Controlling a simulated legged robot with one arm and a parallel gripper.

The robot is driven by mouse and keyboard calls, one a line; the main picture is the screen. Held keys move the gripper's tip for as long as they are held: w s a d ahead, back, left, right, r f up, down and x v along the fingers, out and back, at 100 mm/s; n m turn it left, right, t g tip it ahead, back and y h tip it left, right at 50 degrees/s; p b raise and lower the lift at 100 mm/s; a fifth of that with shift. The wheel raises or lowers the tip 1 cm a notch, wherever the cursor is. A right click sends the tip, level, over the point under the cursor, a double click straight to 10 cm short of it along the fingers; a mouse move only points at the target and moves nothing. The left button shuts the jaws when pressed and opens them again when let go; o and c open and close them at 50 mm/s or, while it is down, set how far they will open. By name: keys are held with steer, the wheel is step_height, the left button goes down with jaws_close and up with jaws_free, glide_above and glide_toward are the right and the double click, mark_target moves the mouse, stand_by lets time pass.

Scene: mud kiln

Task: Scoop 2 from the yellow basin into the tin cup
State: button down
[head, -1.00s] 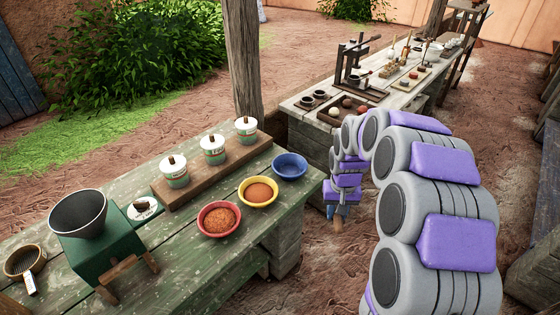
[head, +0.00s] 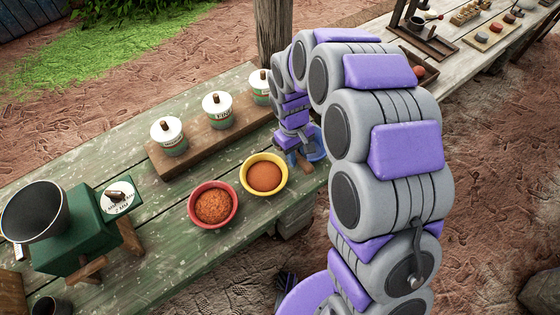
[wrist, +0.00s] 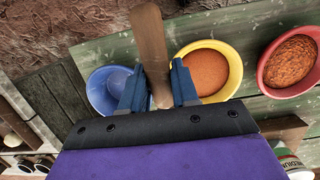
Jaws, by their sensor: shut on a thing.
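The yellow basin (head: 264,176), filled with orange-brown powder, stands on the green table between the red and blue basins. It also shows in the wrist view (wrist: 206,70), right of my gripper. My gripper (wrist: 157,70) is shut on a flat wooden handle (wrist: 150,35), taken to be the scoop's; no bowl of a scoop is visible. In the head view my gripper (head: 298,158) is over the blue basin (head: 319,152), partly hiding it. The blue basin looks empty in the wrist view (wrist: 98,92). I cannot make out which vessel is the tin cup.
The red basin (head: 212,206) holds coarser reddish grains. Lidded jars, one labelled FINE (head: 217,110), stand on a wooden board (head: 195,135) behind. A green grinder (head: 75,232) with a dark hopper is at left. A wooden post (head: 275,35) rises behind the table's far edge.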

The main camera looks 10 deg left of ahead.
steer(key=shift+s+a+f+n+h+b, duration=0.15)
steer(key=shift+s+a+f+n+b, duration=0.25)
steer(key=shift+s+a+f, duration=0.45)
steer(key=shift+s+a+f+n+h+b, duration=0.1)
steer(key=shift+s+a+f+n+b, duration=0.15)
steer(key=shift+s+a+f+n, duration=0.5)
steer(key=shift+s+a+f+n+h+b, duration=0.15)
steer(key=shift+s+a+f+n+b, duration=0.3)
steer(key=shift+f, duration=3.15)
steer(key=shift+s+d+f, duration=0.2)
steer(key=shift+f, duration=0.2)
steer(key=shift+d+f, duration=0.15)
steer(key=shift+f, duration=0.15)
